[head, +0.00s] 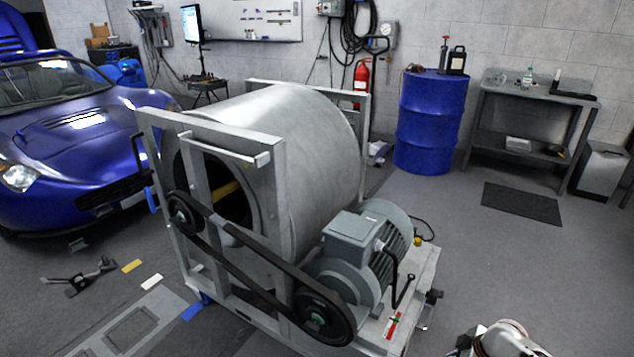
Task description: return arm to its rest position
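A pale rounded link of my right arm (508,338) shows at the bottom edge, right of the centre. A small dark and silver part shows at its left end, cut by the frame edge; I cannot make out fingers or anything held there. My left arm and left gripper are out of the picture. The dynamometer's large grey drum (300,150) stands in a grey frame, with a black belt (255,255) running to the grey-green motor (365,250). A thin dark lever (404,291) stands tilted at the right of the motor base.
A blue car (75,140) stands at the left. A blue barrel (430,125), a grey workbench (530,115) and a grey bin (600,170) line the back right. A dark mat (521,204) lies before the bench. The floor between dynamometer and mat is clear.

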